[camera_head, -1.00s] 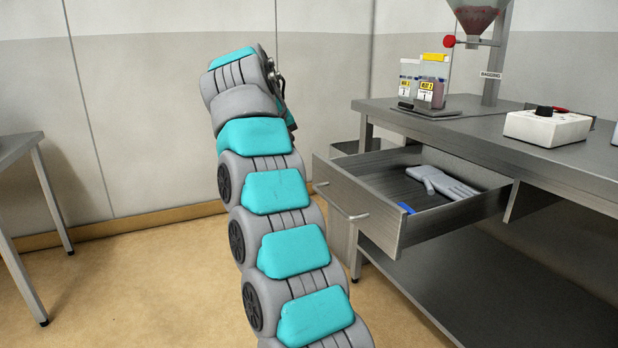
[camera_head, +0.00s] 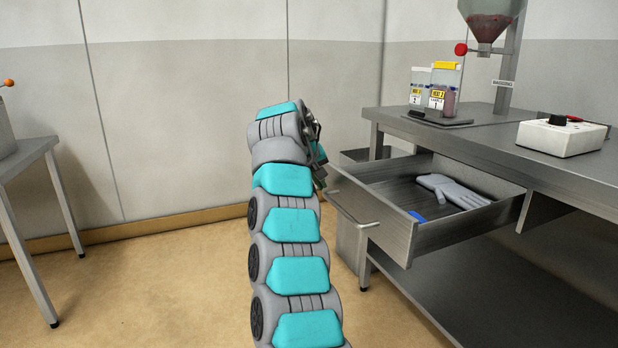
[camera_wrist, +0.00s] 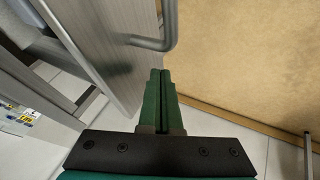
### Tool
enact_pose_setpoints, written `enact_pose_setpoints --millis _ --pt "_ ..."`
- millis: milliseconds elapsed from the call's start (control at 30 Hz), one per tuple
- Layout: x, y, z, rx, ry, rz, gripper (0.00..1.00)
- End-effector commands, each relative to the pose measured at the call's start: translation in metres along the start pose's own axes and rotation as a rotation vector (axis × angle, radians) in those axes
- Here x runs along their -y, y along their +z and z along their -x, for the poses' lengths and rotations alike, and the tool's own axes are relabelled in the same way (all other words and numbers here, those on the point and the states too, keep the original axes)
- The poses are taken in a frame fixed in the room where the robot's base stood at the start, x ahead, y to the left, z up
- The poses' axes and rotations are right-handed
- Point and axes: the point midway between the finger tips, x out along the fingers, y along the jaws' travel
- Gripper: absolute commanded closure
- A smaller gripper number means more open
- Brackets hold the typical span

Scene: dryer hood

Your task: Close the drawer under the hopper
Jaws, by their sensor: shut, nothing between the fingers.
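The metal drawer (camera_head: 430,235) stands open under the bench at the right of the head view. It holds a grey glove (camera_head: 452,190) and a small blue item (camera_head: 417,216). Its bar handle (camera_head: 352,208) is on the front panel. The hopper (camera_head: 490,20), with red contents, is above the bench. My gripper (camera_wrist: 160,75) is shut and empty, with green fingers close to the drawer front (camera_wrist: 105,45) and the handle (camera_wrist: 160,42) in the wrist view. I cannot tell whether the fingers touch the panel. In the head view my arm mostly hides the gripper.
The bench (camera_head: 560,172) carries a white control box (camera_head: 562,136) with a black knob and sample containers (camera_head: 437,95) on a tray. Another table (camera_head: 30,155) stands at the left. A bin is partly visible behind the drawer. The floor (camera_head: 150,280) between is clear.

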Motion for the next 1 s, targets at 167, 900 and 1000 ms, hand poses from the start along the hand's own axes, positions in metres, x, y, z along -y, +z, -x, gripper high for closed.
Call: enact_pose_setpoints --millis 167,900,1000 --pt "-0.009 0.0 -0.005 0.001 -0.001 0.001 1.0" --pt "-0.044 0.004 -0.019 0.001 -0.001 -0.002 1.0" --pt "-0.065 0.009 -0.029 0.003 0.0 -0.003 1.0"
